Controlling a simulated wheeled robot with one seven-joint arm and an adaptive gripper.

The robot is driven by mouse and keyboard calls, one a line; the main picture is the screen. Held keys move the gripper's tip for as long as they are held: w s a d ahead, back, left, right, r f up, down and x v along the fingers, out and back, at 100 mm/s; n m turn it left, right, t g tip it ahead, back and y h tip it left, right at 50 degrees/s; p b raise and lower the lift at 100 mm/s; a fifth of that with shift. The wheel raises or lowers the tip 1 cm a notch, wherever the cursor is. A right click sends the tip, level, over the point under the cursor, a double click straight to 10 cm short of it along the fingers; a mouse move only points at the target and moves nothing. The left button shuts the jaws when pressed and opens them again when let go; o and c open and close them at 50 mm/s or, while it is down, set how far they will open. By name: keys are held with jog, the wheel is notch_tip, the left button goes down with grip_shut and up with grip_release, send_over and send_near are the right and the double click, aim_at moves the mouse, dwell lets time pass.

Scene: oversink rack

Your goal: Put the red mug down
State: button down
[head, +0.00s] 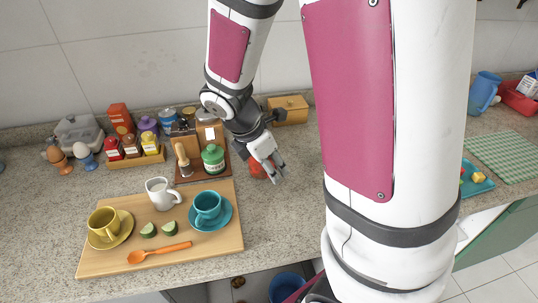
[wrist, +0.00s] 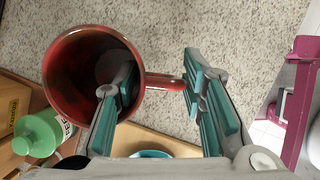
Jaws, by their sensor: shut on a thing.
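The red mug (head: 257,170) shows in the head view behind my gripper (head: 272,172), which hides much of it, over the counter to the right of the wooden board. In the wrist view the red mug (wrist: 62,95) has its opening toward the camera and its handle pointing right. My gripper (wrist: 158,82) is shut on the mug: one finger reaches into the opening, and the other is at the outer end of the handle. I cannot tell whether the mug's base touches the counter.
A wooden board (head: 205,253) holds a yellow cup (head: 103,221), a teal cup (head: 207,205) and a white jug (head: 159,193). A green-lidded jar (head: 213,158) stands close left of the mug. Bare counter (head: 292,215) lies in front and right of the mug.

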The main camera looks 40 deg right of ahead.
jog(key=s+a+r+p, duration=0.1)
jog(key=s+a+p, duration=0.4)
jog(key=s, duration=0.3)
jog(key=shift+s+p, duration=0.3)
jog(key=shift+p, duration=0.25)
jog(key=shift+w, duration=0.1)
